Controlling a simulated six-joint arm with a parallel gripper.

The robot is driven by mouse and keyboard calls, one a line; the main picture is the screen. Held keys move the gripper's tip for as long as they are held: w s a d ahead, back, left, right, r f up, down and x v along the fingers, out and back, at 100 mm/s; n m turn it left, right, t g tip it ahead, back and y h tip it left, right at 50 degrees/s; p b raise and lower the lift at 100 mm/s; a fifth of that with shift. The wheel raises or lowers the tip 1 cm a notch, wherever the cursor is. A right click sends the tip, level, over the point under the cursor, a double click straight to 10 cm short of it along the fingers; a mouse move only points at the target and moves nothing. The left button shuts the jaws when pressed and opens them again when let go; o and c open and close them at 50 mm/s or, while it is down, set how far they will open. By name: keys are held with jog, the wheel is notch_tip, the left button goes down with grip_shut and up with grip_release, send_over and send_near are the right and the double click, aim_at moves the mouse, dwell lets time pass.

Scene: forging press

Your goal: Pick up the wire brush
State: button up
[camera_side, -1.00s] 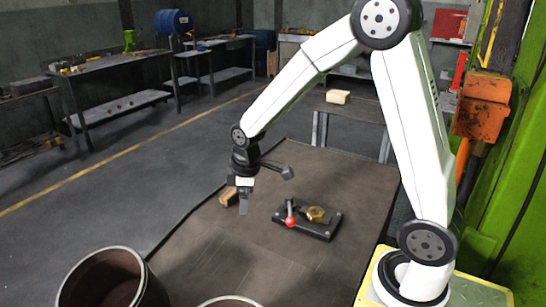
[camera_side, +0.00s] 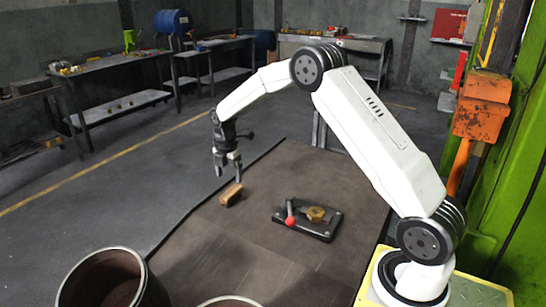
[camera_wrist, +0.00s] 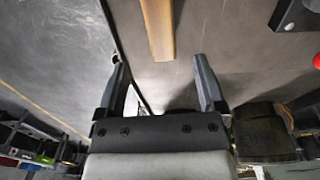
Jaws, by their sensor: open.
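The wire brush shows as a small brown wooden block (camera_side: 231,195) lying on the dark table, near its left edge. In the wrist view its long wooden back (camera_wrist: 158,25) reaches in from the top edge, so its far end is cut off. Bristles cannot be made out. My gripper (camera_side: 228,173) points down just beyond the brush in the side view, with its fingers apart and nothing between them. In the wrist view the open fingers (camera_wrist: 160,66) stand on either side of the brush's line, with the brush ahead of the tips.
A black fixture plate (camera_side: 300,226) with a red-knobbed lever and a brass hex piece lies right of the brush. An open round bin (camera_side: 100,285) stands at the front left. The table (camera_side: 215,245) in front of the brush is clear.

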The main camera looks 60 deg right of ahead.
aim_at(231, 191)
jog(key=shift+f, duration=1.3)
jog(key=shift+f, duration=0.1)
jog(key=shift+d+f, duration=0.15)
jog(key=shift+f, duration=2.35)
jog(key=shift+c, duration=0.2)
grip_shut()
